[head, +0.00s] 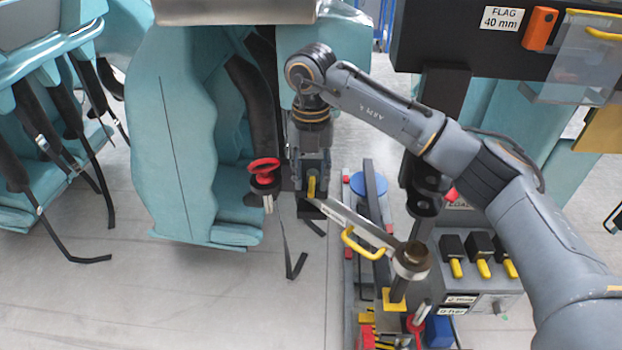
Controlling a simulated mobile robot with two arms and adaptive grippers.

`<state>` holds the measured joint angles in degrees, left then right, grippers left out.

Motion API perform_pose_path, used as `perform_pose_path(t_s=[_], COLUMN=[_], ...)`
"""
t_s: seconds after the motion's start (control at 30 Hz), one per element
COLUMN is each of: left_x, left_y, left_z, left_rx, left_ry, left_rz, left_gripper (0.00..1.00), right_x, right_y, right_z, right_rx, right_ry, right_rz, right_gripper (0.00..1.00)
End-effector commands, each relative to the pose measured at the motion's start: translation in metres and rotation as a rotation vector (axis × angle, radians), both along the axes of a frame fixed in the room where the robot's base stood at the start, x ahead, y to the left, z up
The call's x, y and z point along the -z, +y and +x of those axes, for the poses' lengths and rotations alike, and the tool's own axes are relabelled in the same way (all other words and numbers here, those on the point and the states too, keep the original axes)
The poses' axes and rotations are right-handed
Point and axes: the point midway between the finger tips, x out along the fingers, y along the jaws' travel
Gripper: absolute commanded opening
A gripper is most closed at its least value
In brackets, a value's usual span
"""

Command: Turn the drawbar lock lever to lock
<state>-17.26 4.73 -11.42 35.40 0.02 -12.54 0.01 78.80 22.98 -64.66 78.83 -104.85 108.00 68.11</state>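A long grey metal bar (352,222) with a small label runs from a round brown-topped hub (411,259) toward the upper left. I take it for the drawbar lock lever, but I cannot read its label. A yellow loop handle (364,245) sits beside the bar near the hub. My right gripper (311,192) points down at the bar's far end. A small yellow piece (311,186) shows at its fingers. I cannot tell whether the fingers are closed on it. My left gripper is not in view.
Teal coaster seats (180,135) with dark straps stand at the left, close to my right gripper. A control box with black-and-yellow switches (482,262) stands at the right. Grey floor (130,290) is clear at lower left.

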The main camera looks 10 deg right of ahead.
Motion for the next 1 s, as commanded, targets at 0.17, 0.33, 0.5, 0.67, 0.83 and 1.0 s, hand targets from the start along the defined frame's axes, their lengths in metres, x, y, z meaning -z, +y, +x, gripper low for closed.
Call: perform_pose_path(t_s=[0.17,0.33,0.5,0.67,0.83,1.0], left_x=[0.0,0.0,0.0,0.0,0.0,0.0], left_y=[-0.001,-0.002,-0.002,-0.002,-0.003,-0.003], left_z=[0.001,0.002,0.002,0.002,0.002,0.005], left_rx=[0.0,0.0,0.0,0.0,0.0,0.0], left_ry=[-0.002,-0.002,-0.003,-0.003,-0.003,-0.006], left_rz=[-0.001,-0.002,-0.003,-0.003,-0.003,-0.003], left_gripper=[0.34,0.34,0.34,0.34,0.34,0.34], right_x=[-0.033,-0.056,-0.064,-0.064,-0.064,-0.064], right_y=[0.0,0.0,0.0,0.0,0.0,0.0], right_z=[0.001,0.001,0.0,0.0,0.0,0.0], right_rx=[0.001,0.001,0.001,0.001,0.001,0.0], right_ry=[-0.004,-0.004,-0.002,-0.002,-0.002,-0.002], right_rz=[0.0,0.0,0.0,0.0,0.0,0.0], right_gripper=[0.35,0.35,0.35,0.35,0.35,0.35])
